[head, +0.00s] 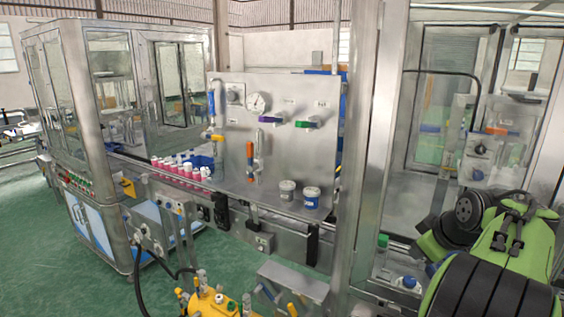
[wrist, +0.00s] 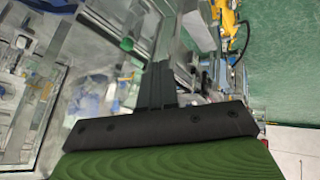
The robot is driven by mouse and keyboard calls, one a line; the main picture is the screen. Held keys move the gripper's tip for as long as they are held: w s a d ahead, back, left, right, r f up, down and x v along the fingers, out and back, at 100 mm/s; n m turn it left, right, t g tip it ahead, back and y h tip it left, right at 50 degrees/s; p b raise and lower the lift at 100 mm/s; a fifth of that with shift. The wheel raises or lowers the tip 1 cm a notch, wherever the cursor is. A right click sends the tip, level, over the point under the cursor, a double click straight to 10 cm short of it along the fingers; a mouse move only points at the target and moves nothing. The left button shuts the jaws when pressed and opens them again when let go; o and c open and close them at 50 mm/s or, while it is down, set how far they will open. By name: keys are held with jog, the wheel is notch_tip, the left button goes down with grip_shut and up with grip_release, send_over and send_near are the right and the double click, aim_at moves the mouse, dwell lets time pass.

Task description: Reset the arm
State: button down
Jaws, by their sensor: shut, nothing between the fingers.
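My green and black arm (head: 508,240) fills the lower right of the head view, folded close to the camera, beside the metal frame of the machine. I cannot make out the fingertips in that view. In the wrist view my gripper (wrist: 157,78) points up the picture from its dark mounting plate. Its two dark fingers are together with nothing between them. Blurred machine parts and a small green cap (wrist: 127,44) show beyond and beside the fingers, and I cannot tell how far off they are.
A metal post (head: 372,150) stands left of my arm. Green floor is open at front left.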

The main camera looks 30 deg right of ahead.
jog(key=w+a+r+y, duration=0.1)
jog(key=w+a, duration=0.2)
jog(key=a, duration=0.5)
jog(key=w+a+r, duration=0.1)
jog(key=w+a, duration=0.2)
jog(key=a, duration=0.4)
jog(key=s+a+f+y, duration=0.1)
jog(key=s+a, duration=0.2)
jog(key=a, duration=1.2)
jog(key=s+a+f+g+y, duration=0.1)
jog(key=s+a+f, duration=0.5)
jog(key=s+a, duration=0.2)
jog(key=shift+s+a+f+m, duration=0.15)
jog(key=shift+s+a+m, duration=0.2)
jog(key=shift+s, duration=0.75)
